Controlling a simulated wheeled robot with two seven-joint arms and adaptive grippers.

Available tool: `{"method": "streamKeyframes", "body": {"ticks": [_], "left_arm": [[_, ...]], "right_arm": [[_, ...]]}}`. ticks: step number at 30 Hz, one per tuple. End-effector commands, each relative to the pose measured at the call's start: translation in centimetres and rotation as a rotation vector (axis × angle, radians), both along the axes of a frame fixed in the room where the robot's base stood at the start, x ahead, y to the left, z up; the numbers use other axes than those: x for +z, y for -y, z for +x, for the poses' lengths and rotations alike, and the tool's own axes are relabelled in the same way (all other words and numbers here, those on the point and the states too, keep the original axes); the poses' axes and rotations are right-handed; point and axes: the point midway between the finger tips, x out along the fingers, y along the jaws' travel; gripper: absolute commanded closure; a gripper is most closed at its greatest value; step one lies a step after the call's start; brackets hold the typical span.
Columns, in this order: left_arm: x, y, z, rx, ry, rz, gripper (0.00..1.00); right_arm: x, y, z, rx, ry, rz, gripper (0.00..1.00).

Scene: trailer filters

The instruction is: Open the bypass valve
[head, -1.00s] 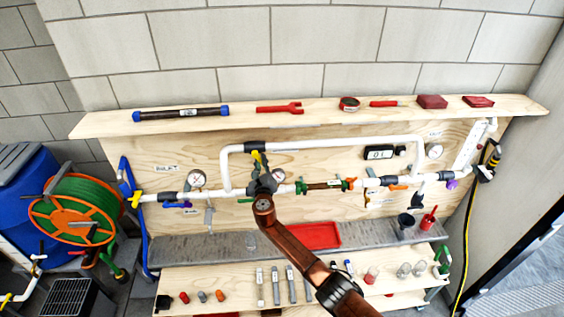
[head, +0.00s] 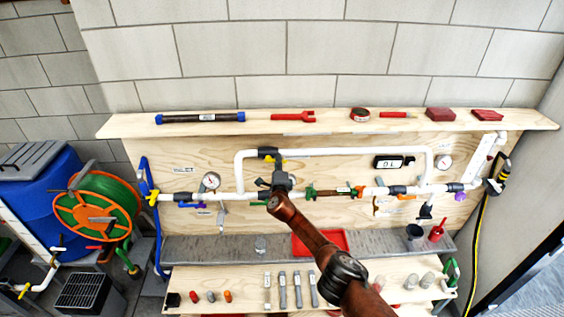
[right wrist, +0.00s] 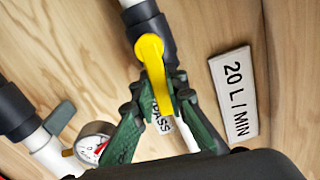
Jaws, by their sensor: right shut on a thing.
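The bypass valve is a dark fitting (head: 267,152) on the upper white pipe loop, with a yellow lever handle (head: 277,158). In the right wrist view the yellow handle (right wrist: 155,75) runs from its round pivot on the dark fitting (right wrist: 155,35) down between my green fingers. My right gripper (right wrist: 163,95) is shut on the handle. In the head view my right gripper (head: 280,180) is just below the valve and hides part of the pipe and board there. A label partly reading "PASS" (right wrist: 162,118) is partly covered by the handle and fingers. My left gripper is not in view.
A pressure gauge (head: 211,181) sits left of the gripper on the lower pipe. A wooden shelf (head: 335,124) with tools is above; a red tray (head: 305,243) is below.

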Motion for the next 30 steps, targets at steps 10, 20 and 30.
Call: {"method": "streamKeyframes", "body": {"ticks": [10, 20, 30], "left_arm": [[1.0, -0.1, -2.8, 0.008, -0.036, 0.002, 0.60], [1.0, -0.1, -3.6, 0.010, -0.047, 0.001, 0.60], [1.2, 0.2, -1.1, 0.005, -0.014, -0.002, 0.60]], "right_arm": [[0.7, -0.2, 0.1, 0.000, 0.001, -0.130, 1.00], [0.6, -0.1, 0.0, 0.001, 0.002, -0.151, 1.00], [0.6, -0.1, 0.0, 0.002, 0.001, -0.150, 0.78]]}}
